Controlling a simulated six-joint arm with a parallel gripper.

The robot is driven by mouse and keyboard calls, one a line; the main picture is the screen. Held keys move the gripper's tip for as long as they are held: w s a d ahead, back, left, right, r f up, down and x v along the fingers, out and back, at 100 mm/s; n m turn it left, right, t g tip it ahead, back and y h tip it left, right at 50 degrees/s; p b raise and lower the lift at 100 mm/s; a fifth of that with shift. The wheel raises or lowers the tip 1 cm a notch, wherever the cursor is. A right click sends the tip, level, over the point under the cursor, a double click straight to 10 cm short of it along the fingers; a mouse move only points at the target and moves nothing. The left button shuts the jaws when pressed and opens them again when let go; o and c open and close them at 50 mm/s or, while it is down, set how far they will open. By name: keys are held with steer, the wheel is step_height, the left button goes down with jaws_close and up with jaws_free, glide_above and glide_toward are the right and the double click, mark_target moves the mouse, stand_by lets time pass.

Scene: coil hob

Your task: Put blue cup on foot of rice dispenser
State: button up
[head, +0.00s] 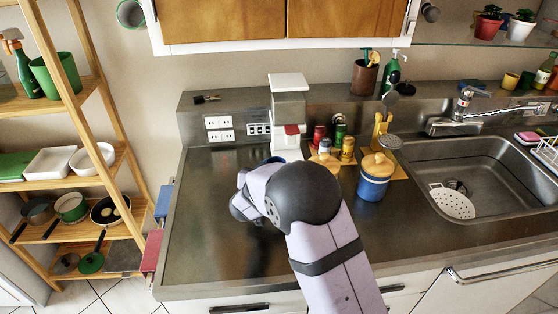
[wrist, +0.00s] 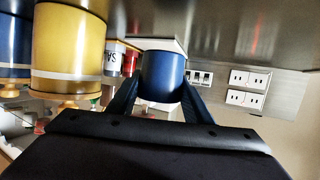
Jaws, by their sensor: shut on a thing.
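The rice dispenser (head: 289,105) is white with a clear grey upper part and a red piece at its front. It stands against the back of the steel counter in the head view, its lower front partly hidden by my arm. The blue cup (wrist: 162,70) is between the two dark fingers of my gripper (wrist: 158,97) in the wrist view, which looks upside down. My gripper is shut on the cup. A white surface (wrist: 150,44) shows close behind the cup, probably part of the dispenser. In the head view my wrist hides the fingers and most of the cup.
A blue-and-yellow lidded jar (head: 373,180) and a second yellow-lidded jar (head: 325,161) stand right of my wrist. Several spice jars (head: 347,148) are behind them. The sink (head: 480,180) is at right. The counter's left part (head: 205,210) is clear.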

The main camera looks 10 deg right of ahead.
steer(key=shift+w+f, duration=0.65)
steer(key=shift+f, duration=0.2)
steer(key=shift+w+d, duration=0.1)
steer(key=shift+w+d+f+b, duration=0.1)
steer(key=shift+w+d+b, duration=0.15)
steer(key=shift+w+d, duration=0.9)
steer(key=shift+w+d+f+b, duration=0.25)
steer(key=shift+w+d, duration=0.45)
steer(key=shift+w, duration=0.8)
steer(key=shift+w+d+b, duration=0.3)
steer(key=shift+w+d, duration=0.6)
steer(key=shift+w, duration=0.45)
steer(key=shift+f, duration=0.45)
steer(key=o, duration=1.1)
steer(key=shift+s+r, duration=0.1)
steer(key=shift+b+v, duration=0.85)
steer(key=shift+v, duration=2.7)
